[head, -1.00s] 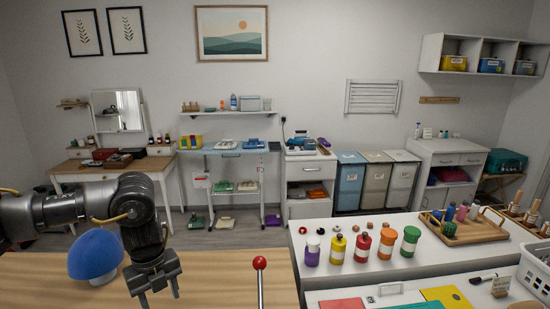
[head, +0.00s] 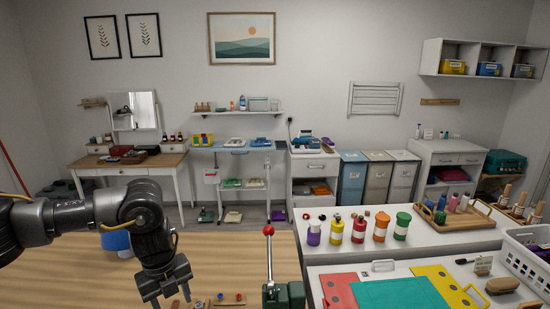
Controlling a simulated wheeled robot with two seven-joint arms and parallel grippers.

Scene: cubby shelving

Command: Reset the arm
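My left arm comes in from the left in the head view. My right gripper is not seen in this view.
A red-ball lever (head: 268,231) on a dark green base (head: 283,296) stands right of the gripper. Bottles (head: 358,229) and a wooden tray (head: 455,221) stand on the white counter.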

